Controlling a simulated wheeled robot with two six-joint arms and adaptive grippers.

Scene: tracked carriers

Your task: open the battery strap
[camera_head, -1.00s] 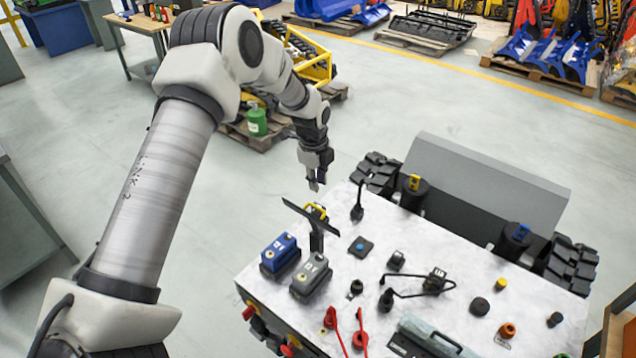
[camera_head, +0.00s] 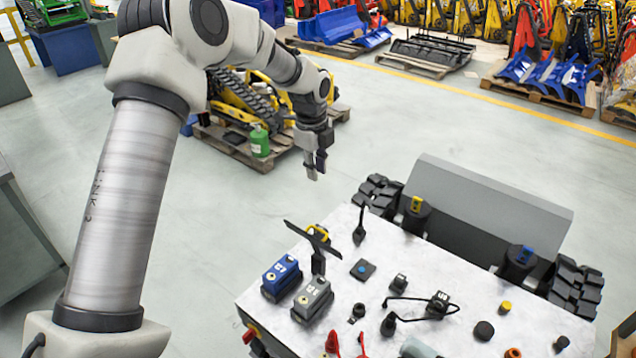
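On the light tabletop (camera_head: 345,288), a dark flat bar on a post, probably the battery strap (camera_head: 305,238), stands tilted with a yellow loop (camera_head: 318,231) by its top. In front of it sit a blue battery (camera_head: 281,276) and a grey battery (camera_head: 312,297), side by side. My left gripper (camera_head: 315,172) points down above and behind the bar, apart from it and touching nothing. Its two fingers overlap in this view, so their gap is unclear; nothing shows between them. My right gripper is out of view.
Several small parts, a black cable connector (camera_head: 437,304) and red clips (camera_head: 333,343) lie on the tabletop. Tracks (camera_head: 380,196) and a grey panel (camera_head: 480,205) border its far side. A pallet with a green canister (camera_head: 260,141) stands on the floor behind. Open floor lies to the left.

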